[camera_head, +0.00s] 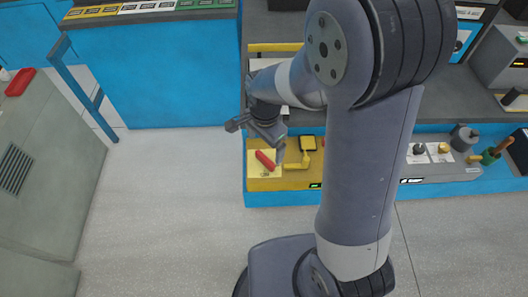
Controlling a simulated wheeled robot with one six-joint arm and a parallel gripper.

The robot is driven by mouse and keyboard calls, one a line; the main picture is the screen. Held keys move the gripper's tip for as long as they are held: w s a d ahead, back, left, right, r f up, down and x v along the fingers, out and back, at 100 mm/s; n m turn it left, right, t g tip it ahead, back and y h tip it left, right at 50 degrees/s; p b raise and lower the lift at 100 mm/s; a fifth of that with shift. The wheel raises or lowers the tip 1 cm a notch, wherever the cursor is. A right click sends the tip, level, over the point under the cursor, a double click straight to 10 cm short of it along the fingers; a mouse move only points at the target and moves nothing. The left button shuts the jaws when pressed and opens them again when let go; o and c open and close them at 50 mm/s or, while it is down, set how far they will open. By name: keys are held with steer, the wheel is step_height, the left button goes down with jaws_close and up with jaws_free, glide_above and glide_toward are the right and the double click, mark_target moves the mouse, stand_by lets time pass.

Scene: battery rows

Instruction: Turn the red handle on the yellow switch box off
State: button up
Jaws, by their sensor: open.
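A yellow switch box (252,170) is set on the front edge of the blue and grey bench, near the picture's centre. Its red handle (265,160) is a short bar lying diagonally across the yellow face, from upper left to lower right. My gripper (257,140) hangs just above and in front of the box, with its fingers spread and nothing seen between them. One finger points left and the other reaches down close to the right of the red handle. I cannot tell whether it touches the handle.
A blue bench (160,75) and grey cabinet (50,150) stand left. The floor (160,220) is clear.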

mark_target(265, 157)
step_height(265, 157, down, 6)
steer(key=shift+f, duration=0.1)
steer(key=shift+c, duration=0.5)
steer(key=c, duration=0.9)
steer(key=shift+n, duration=0.4)
steer(key=n+b, duration=0.1)
steer(key=n, duration=0.3)
steer(key=shift+b, duration=0.4)
steer(key=shift+w+n+b, duration=0.15)
steer(key=shift+n+b, duration=0.35)
steer(key=shift+n, duration=2.2)
